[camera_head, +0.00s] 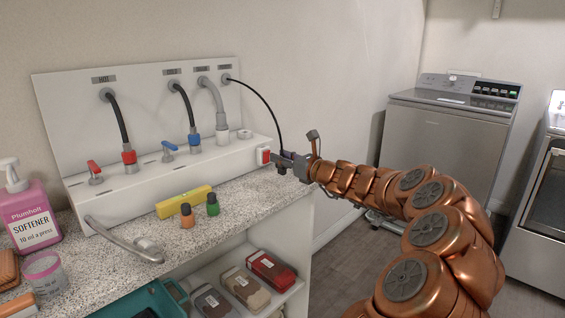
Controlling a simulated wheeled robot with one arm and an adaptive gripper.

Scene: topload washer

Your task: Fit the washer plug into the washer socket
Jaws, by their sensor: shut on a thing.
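A thin black cable (262,98) arcs from a hole at the top right of the white wall panel down to my gripper (281,160). My gripper is shut on the washer plug at the cable's lower end. The plug itself is dark, small and mostly hidden by the fingers. A white fitting with a red face, which looks like the washer socket (264,155), sits at the right end of the white ledge. My gripper is just to the right of it. I cannot tell whether the plug touches the socket.
The white panel (60,105) carries hoses and a red and a blue tap. A softener bottle (28,212) stands at left. A grey washer (445,140) stands at right.

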